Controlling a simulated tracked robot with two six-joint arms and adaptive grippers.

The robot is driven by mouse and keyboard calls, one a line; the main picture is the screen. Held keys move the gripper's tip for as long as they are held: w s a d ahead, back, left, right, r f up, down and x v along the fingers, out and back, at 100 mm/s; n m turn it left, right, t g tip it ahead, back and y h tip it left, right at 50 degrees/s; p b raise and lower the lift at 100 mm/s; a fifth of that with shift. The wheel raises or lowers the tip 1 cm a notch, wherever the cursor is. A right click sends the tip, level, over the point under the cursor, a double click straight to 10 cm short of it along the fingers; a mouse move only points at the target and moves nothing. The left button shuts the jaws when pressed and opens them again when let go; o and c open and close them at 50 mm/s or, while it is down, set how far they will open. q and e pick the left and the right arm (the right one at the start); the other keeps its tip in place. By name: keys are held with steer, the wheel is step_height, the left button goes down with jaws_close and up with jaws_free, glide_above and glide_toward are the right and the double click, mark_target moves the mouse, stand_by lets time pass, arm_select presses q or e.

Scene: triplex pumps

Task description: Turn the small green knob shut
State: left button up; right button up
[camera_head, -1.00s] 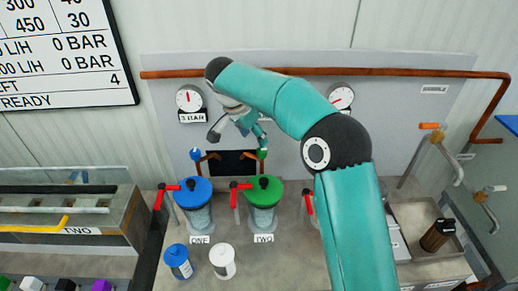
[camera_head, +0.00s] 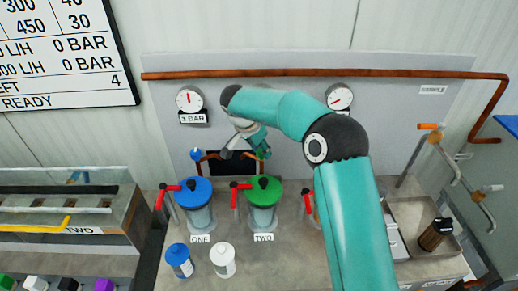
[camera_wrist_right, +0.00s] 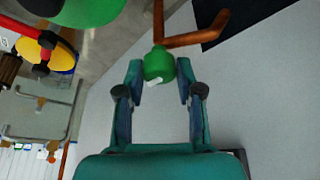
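The small green knob (camera_head: 263,154) sits on a copper pipe behind the green-lidded canister in the head view. In the right wrist view the knob (camera_wrist_right: 158,65) lies between the two fingers of my right gripper (camera_wrist_right: 159,68), with its pale mark facing the camera. The fingers are apart, one on each side of the knob; I cannot tell whether they touch it. In the head view my right gripper (camera_head: 246,150) is partly hidden by its own wrist. My left gripper does not show.
A small blue knob (camera_head: 196,154) is to the left. The blue-lidded canister (camera_head: 197,190) and green-lidded canister (camera_head: 264,190), with red-handled levers, stand in front. Two gauges (camera_head: 189,99) and a long copper pipe (camera_head: 400,73) are on the back panel.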

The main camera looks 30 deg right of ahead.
jaws_close()
